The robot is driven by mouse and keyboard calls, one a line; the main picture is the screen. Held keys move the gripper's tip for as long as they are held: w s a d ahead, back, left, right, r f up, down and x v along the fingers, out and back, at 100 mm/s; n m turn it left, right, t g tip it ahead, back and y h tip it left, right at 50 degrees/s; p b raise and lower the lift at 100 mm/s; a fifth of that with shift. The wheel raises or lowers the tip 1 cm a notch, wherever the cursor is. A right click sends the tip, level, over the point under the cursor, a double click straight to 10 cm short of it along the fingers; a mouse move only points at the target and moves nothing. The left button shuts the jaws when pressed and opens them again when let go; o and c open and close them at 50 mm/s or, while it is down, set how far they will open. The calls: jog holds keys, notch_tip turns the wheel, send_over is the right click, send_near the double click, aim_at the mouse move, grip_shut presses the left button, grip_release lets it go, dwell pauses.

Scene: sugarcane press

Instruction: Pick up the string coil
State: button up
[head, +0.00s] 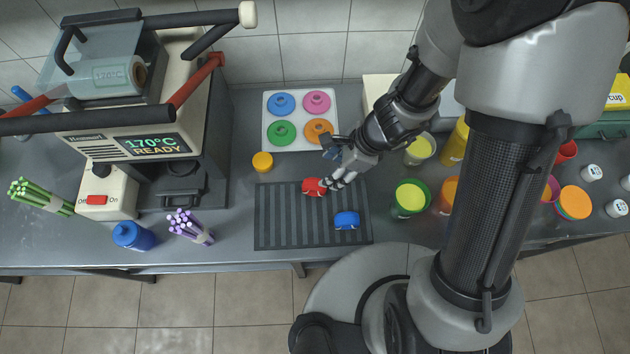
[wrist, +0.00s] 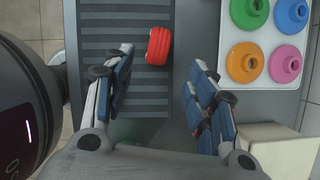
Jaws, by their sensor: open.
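A red ribbed coil (head: 313,187) lies on the dark grooved mat (head: 276,228), near its upper edge. It also shows in the wrist view (wrist: 159,45), at the top middle, just past the fingertips and in line with the gap between them. A blue coil-like piece (head: 346,220) lies on the mat to the lower right; I cannot see it in the wrist view. My gripper (head: 335,181) is open and empty, its fingers pointing toward the red coil from its right. Whether a fingertip touches the coil cannot be told.
A white tray (head: 293,146) with blue, pink, green and orange knobbed discs stands behind the mat. A small yellow-orange cylinder (head: 262,162) is at the mat's upper left. A press (head: 150,143) stands left. Green and orange cups (head: 410,197) stand right of the mat.

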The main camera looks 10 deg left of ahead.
aim_at(317, 183)
jog(key=b+x, duration=0.3)
jog(key=x, duration=0.4)
jog(key=shift+a+f, duration=0.1)
jog(key=shift+f, duration=0.1)
jog(key=shift+b+x, duration=1.9)
jog(key=shift+x, duration=0.8)
jog(key=shift+r, duration=0.1)
jog(key=c, duration=1.1)
jog(key=shift+c, duration=0.2)
